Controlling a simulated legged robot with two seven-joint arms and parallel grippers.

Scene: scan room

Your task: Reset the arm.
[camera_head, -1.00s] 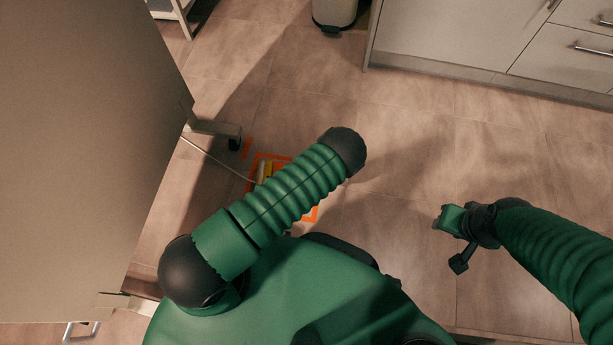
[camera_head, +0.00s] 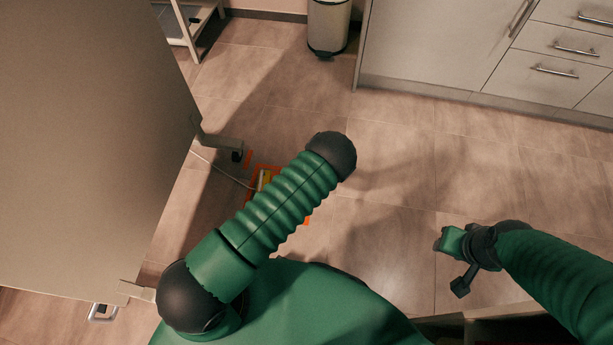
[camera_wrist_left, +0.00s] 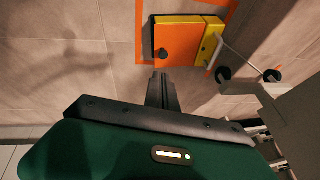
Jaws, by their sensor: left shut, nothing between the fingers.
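My left arm (camera_head: 275,215) is green and ribbed and reaches up and right from the lower left in the head view. Its gripper is hidden there. In the left wrist view my left gripper (camera_wrist_left: 162,90) has its dark fingers together and empty, above the floor, below an orange and yellow box in the picture. My right arm (camera_head: 555,270) comes in from the right edge in the head view.
An orange and yellow box (camera_wrist_left: 180,40) lies on the floor inside an orange outline (camera_wrist_left: 138,22), with a cable leading off. A large grey panel (camera_head: 90,120) with a caster fills the left. A bin (camera_head: 328,27) and drawer cabinet (camera_head: 445,45) stand behind. Mid floor is clear.

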